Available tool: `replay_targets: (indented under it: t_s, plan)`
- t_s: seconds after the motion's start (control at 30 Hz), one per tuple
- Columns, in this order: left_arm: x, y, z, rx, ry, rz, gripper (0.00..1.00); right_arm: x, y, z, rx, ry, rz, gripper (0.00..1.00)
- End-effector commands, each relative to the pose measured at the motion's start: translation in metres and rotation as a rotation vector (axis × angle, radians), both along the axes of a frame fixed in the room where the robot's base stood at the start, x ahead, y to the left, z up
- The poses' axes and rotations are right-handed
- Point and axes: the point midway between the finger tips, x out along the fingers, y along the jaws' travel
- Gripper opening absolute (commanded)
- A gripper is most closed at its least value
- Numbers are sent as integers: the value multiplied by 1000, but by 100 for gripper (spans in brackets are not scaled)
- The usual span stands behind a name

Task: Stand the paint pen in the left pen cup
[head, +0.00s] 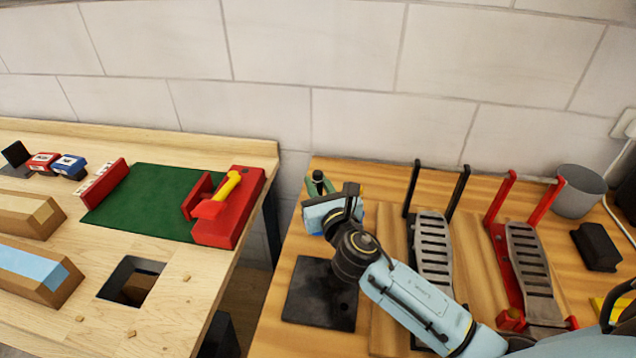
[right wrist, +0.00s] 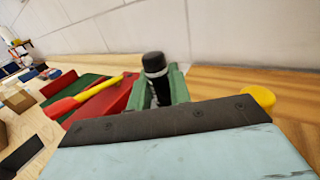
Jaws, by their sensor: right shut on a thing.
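My right gripper (head: 319,184) is above the far left corner of the right bench. Its green fingers also show in the right wrist view (right wrist: 160,90). They are shut on a dark upright cylinder with a black top and a pale ring, which looks like the paint pen (right wrist: 155,68). In the head view only the pen's dark top (head: 318,175) shows. Its lower end is hidden by the gripper. One grey cup (head: 579,192) stands at the back right of this bench. I cannot make out a second cup. My left gripper is not in view.
Black and red pedals (head: 433,250) (head: 527,260) with upright posts stand between the gripper and the grey cup. A black plate (head: 320,293) lies in front of the gripper. A gap separates the left bench, with its red vise (head: 240,215) and green mat (head: 143,203).

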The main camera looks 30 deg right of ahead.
Motion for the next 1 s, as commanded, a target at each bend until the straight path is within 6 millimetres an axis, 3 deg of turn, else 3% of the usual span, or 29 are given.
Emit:
replay_targets:
  t_s: [0.27,0.3,0.5,0.83,1.0]
  plan:
    - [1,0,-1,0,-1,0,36,0,0,-1,0,0,0,10]
    - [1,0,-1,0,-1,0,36,0,0,-1,0,0,0,21]
    - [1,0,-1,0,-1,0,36,0,0,-1,0,-1,0,45]
    - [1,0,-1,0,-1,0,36,-4,1,-1,-1,0,1,45]
    - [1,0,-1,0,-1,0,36,-27,4,-2,-1,2,3,45]
